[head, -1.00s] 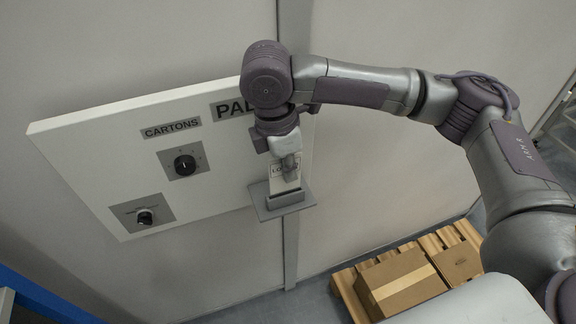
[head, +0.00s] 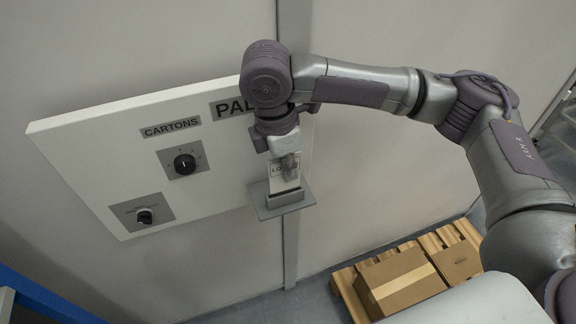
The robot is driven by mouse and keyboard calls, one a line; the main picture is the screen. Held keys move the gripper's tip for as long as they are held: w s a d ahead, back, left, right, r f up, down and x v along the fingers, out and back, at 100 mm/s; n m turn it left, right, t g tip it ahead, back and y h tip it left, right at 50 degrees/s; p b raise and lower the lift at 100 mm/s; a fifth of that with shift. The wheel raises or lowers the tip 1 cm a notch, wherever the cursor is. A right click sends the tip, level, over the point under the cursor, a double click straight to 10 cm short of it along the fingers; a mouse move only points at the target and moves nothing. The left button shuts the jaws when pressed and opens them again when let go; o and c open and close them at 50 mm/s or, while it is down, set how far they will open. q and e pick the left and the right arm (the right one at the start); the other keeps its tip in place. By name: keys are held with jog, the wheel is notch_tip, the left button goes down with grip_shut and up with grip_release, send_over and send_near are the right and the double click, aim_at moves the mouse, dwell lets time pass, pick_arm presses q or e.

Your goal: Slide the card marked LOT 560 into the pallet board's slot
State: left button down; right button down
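The white pallet board (head: 110,150) hangs on the wall at the left, with a partly covered "PAL..." label at its upper right. A grey slot holder (head: 284,201) juts from its lower right. My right gripper (head: 290,172) points down just above the holder, its fingers shut on a white card (head: 276,182). The fingers hide part of the card, and only "LO" of its marking shows. The card stands upright at the holder's mouth; I cannot tell how deep its lower edge sits. My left gripper is out of view.
The board carries a CARTONS label (head: 171,129), a black knob (head: 185,164) and a lower switch (head: 145,215). A wooden pallet (head: 346,292) with cardboard boxes (head: 400,282) stands on the floor at lower right. A blue beam (head: 45,299) crosses the lower left corner.

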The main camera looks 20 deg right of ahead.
aim_at(290, 188)
jog(key=shift+f, duration=1.95)
dwell(0.4)
jog(key=c, duration=1.2)
grip_release()
jog(key=shift+c, duration=0.2)
